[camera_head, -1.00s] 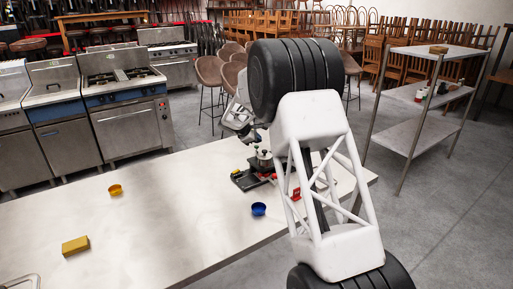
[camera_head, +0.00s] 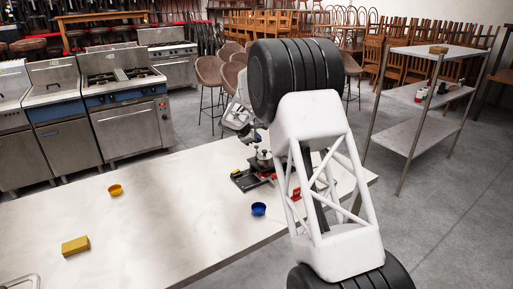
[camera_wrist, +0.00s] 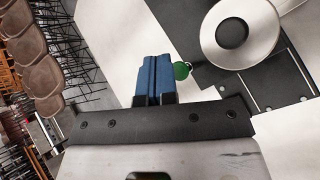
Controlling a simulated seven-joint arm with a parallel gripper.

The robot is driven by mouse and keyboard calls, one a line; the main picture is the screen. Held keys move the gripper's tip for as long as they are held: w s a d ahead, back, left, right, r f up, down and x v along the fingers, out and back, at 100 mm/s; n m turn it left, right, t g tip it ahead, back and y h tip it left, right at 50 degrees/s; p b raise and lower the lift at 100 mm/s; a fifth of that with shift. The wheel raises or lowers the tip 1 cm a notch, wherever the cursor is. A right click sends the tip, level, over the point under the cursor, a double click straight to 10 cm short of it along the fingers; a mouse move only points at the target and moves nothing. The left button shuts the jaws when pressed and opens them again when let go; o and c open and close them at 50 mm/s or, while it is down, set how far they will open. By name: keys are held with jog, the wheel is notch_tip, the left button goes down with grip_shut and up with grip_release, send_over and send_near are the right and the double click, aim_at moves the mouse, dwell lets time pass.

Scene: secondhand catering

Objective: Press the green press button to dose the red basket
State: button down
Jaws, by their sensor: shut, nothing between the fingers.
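The green press button (camera_wrist: 181,70) shows in the wrist view as a round green knob on a dark stem, joined to a dark machine (camera_wrist: 268,82) with a round metal top (camera_wrist: 240,32). My gripper (camera_wrist: 154,62) has its blue fingers shut together just left of the green knob, very close; I cannot tell whether they touch. In the head view the dark machine (camera_head: 243,181) stands on the table, partly hidden by my arm. Red parts (camera_head: 296,194) show beside it; I cannot make out which is the red basket.
A blue cup (camera_head: 259,209) stands in front of the machine on the white table (camera_head: 170,215). A yellow cup (camera_head: 115,190) and a yellow sponge-like block (camera_head: 75,246) lie farther left. The middle of the table is clear. A metal shelf (camera_head: 420,135) stands beyond at right.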

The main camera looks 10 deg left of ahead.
aim_at(257, 147)
jog(key=shift+f, duration=1.05)
dwell(1.7)
jog(key=shift+r, duration=1.05)
jog(key=shift+r, duration=0.15)
jog(key=shift+r, duration=2.4)
jog(key=shift+d, duration=0.1)
